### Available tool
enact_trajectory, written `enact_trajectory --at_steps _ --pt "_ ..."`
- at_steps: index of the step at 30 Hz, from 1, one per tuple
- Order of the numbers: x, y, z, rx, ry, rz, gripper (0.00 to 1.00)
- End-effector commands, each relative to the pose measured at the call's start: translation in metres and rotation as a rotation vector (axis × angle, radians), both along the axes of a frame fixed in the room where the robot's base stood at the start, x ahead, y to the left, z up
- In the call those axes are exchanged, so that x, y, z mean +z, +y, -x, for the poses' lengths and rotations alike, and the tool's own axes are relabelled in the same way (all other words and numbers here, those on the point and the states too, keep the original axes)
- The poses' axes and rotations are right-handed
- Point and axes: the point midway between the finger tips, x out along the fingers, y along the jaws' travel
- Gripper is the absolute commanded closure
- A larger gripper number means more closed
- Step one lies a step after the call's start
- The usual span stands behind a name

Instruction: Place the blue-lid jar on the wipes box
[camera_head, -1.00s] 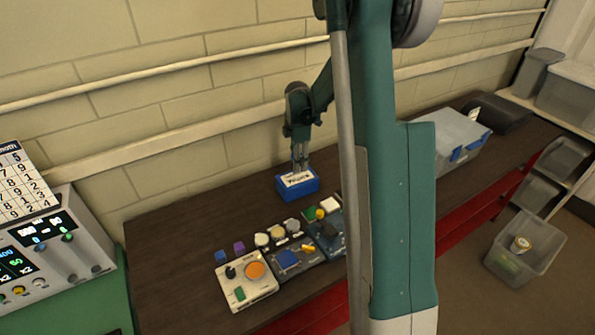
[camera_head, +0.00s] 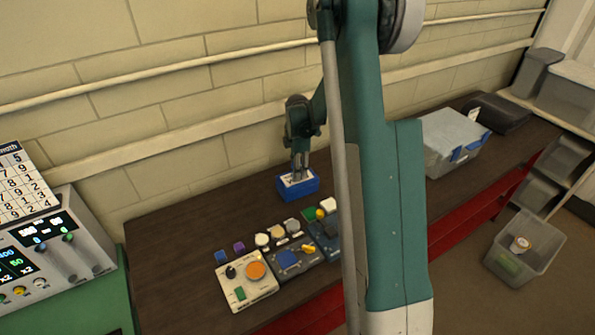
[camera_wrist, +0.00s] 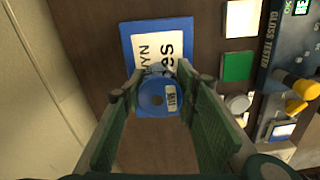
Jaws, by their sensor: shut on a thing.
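The blue-lid jar (camera_wrist: 152,107) is between my gripper's fingers (camera_wrist: 160,84) in the wrist view, and they are shut on it. I see its round blue lid from above, with a small white label. The wipes box (camera_wrist: 186,31), blue with a white lettered top, lies just beyond the jar there. In the head view my gripper (camera_head: 299,174) points down at the wipes box (camera_head: 301,190), which stands near the wall. The jar cannot be made out in the head view. Whether it touches the box is unclear.
A gloss tester (camera_wrist: 285,45) and small coloured blocks lie right of the box in the wrist view. In the head view a control panel (camera_head: 247,284) stands in front, and a grey case (camera_head: 450,138) sits to the right. The dark table left of the box is bare.

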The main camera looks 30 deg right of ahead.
Motion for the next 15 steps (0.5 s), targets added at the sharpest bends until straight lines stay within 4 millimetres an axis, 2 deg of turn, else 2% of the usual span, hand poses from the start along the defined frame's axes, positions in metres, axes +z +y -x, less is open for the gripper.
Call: enact_trajectory --at_steps 12,13,15 --pt "-0.0038 0.0 0.0002 0.0 0.0 0.0 0.81" --pt "-0.0039 0.0 0.0001 0.0 0.0 0.0 0.69" --pt "-0.003 0.0 0.0001 0.0 0.0 0.0 0.6"
